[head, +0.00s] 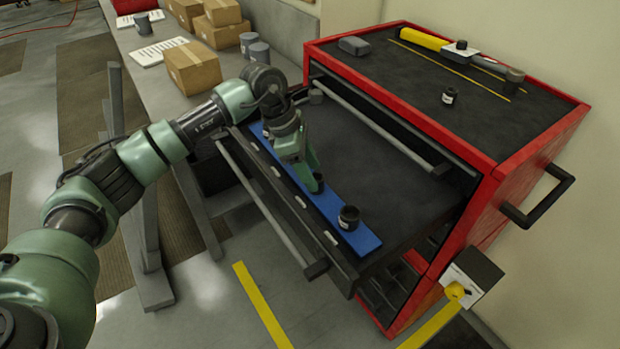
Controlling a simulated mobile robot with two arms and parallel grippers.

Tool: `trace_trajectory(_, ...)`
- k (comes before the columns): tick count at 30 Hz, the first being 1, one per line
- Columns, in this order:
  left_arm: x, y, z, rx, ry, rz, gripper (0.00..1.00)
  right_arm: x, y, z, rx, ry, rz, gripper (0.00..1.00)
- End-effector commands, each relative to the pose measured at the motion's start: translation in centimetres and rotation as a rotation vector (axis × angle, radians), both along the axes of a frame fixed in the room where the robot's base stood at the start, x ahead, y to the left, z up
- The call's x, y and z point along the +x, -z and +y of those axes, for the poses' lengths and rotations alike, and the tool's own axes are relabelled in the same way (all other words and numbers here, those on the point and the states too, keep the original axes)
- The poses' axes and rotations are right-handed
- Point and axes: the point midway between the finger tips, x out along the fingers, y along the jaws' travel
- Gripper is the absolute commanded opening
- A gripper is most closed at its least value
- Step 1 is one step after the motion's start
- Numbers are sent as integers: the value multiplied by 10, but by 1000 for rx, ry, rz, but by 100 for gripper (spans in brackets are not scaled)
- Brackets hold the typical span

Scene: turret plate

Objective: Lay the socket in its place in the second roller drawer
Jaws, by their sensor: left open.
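The roller drawer (415,197) is pulled out of the red cabinet, below a closed top drawer. A blue strip (362,240) lies along its front edge. A dark socket (349,219) stands upright at the strip's near end. My left gripper (314,183) points down over the middle of the strip, fingers open. A small dark socket (320,182) shows at its fingertips; the fingers partly hide it, and I cannot tell whether they touch it. My right gripper is not in view.
The drawer's handle bar (265,205) juts out in front. Boxes (193,68) stand on the bench behind. Most of the drawer floor is clear.

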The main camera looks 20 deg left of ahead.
Motion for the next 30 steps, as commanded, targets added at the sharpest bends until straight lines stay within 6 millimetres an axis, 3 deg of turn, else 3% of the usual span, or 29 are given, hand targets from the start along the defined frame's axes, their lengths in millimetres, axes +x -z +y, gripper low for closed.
trace_trajectory(3, -1, -22, 11, 0, -1, -6, 54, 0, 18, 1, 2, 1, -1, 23)
trace_trajectory(13, -8, -76, 31, -1, 0, -1, 54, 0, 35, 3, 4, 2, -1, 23)
trace_trajectory(30, -9, -85, 34, 0, 0, 1, 54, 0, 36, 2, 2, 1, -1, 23)
